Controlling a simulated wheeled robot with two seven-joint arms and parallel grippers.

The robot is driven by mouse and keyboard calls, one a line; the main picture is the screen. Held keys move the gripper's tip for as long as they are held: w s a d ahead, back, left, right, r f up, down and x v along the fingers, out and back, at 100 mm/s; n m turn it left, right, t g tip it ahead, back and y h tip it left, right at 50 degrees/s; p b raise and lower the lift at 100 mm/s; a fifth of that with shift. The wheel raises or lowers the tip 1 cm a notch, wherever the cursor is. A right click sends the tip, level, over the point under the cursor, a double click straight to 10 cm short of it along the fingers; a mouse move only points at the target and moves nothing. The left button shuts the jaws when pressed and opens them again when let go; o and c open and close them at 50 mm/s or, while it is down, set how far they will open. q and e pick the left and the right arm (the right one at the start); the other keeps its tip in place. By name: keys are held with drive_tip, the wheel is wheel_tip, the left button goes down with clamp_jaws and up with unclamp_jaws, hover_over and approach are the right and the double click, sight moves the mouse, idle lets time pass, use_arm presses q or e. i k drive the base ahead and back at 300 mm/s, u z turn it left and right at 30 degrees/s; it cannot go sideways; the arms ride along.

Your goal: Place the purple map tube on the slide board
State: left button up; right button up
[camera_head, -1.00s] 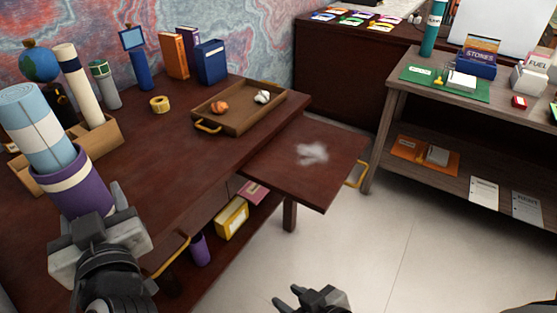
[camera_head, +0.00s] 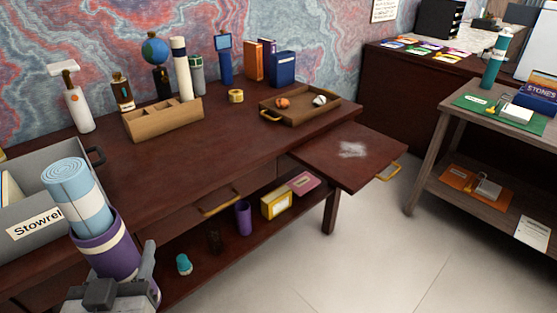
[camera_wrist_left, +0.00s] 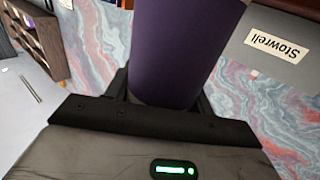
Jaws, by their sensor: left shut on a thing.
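The purple map tube (camera_head: 108,250) has a white band, and a rolled light-blue map (camera_head: 80,195) stands out of its top. My left gripper (camera_head: 122,276) is shut on the tube's lower part and holds it roughly upright, a little tilted, at the lower left. In the left wrist view the purple tube (camera_wrist_left: 182,50) fills the space between the fingers. The slide board (camera_head: 325,168) is pulled out at the desk's right end, with a pale dusty smudge on top and a brass handle. The tube is well apart from it. My right gripper is out of view.
A grey box labelled "Stowrell" (camera_head: 28,205) stands behind the tube. A wooden tray (camera_head: 325,113) with two small things sits by the slide board. A wooden organizer (camera_head: 140,126) stands at the back. A small purple cup (camera_head: 243,218) is on the lower shelf. The desk's front middle is clear.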

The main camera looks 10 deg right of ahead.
sight(348, 147)
drive_tip(key=u, duration=0.05)
drive_tip(key=k, duration=0.6)
drive_tip(key=z, duration=1.25)
drive_tip(key=i, duration=1.7)
drive_tip(key=u, duration=0.65)
drive_tip(key=i, duration=0.5)
drive_tip(key=z, duration=0.05)
